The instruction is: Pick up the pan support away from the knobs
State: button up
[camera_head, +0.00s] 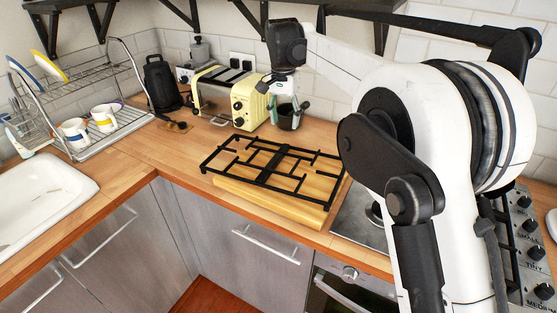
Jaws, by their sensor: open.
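A black pan support (273,165), a flat grid of thin bars, lies on a wooden board (265,200) on the counter. The knobs (535,252) are on the steel hob's panel at the far right, well apart from this support. Part of the steel hob (352,222) with a dark burner shows to the right of the board; my arm hides much of the rest. My gripper (287,112) is open and points down, beyond the far side of the support in the picture and apart from it. Its fingertips are small and hard to separate from the dark items behind.
A dish rack (110,125) with mugs and plates is at the left, beside a white sink (40,205). Shelf brackets hang above. Counter left of the board is clear.

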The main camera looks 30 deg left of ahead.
aim_at(274, 161)
jog(key=a+f, duration=0.1)
jog(key=f, duration=0.4)
jog(key=a+f+p, duration=0.1)
jog(key=f, duration=0.5)
jog(key=s+a+f, duration=0.1)
jog(key=f, duration=0.4)
jog(key=shift+s+a+f, duration=0.1)
jog(key=shift+f, duration=0.15)
grip_shut()
jog(key=shift+r, duration=0.1)
